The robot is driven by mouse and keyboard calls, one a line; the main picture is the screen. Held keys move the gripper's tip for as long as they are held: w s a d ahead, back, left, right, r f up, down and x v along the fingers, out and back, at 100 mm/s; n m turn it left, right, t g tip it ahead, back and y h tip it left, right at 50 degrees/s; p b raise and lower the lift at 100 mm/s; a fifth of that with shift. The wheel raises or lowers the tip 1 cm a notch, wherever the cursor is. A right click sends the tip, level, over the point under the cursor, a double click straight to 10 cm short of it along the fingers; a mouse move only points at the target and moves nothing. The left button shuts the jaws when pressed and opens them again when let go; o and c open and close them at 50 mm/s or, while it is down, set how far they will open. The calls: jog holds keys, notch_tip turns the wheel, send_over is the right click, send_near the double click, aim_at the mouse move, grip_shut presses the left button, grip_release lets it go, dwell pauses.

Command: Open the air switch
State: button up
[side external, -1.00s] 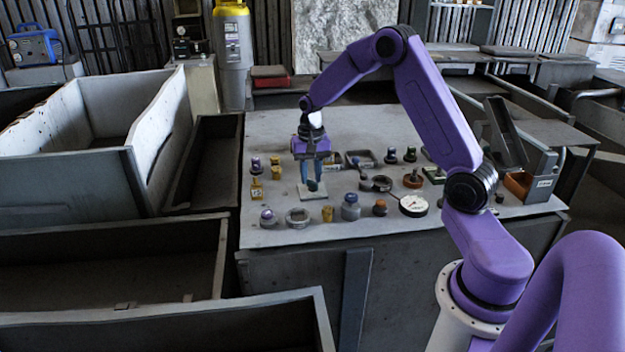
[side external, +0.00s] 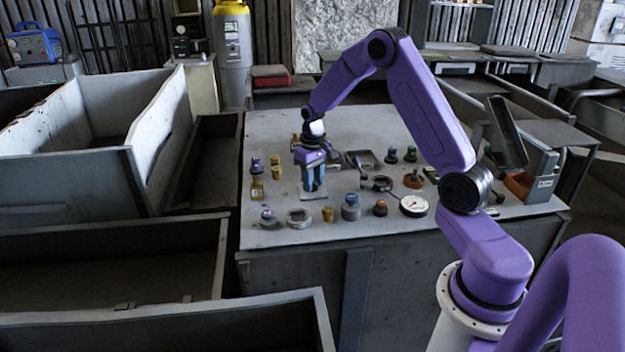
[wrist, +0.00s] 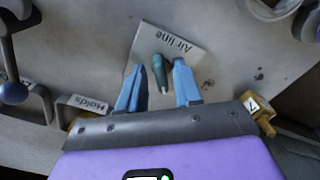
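The air switch is a teal handle (wrist: 160,75) on a pale plate (wrist: 187,42) labelled "Air line" in the wrist view. In the side view the plate (side external: 322,196) shows below my fingers, and the handle is hidden or too small to make out. My gripper (wrist: 160,88) is open, with one blue fingertip on each side of the handle's near end. Gaps show between the handle and both fingers. In the side view my gripper (side external: 314,188) is low over the plate.
A "Holds" label (wrist: 88,103) and a blue-knobbed lever (wrist: 13,92) are at the left in the wrist view. A yellow tag marked 7 (wrist: 254,104) is at right. Grey ring (side external: 299,217), blue-grey knob (side external: 350,208) and gauge (side external: 414,206) stand nearby.

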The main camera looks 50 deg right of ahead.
grip_shut()
jog(key=m, duration=0.4)
jog(key=shift+r+m, duration=0.1)
jog(key=shift+m, duration=0.3)
jog(key=m, duration=0.2)
jog(key=shift+w+m, duration=0.1)
jog(key=shift+m, duration=1.3)
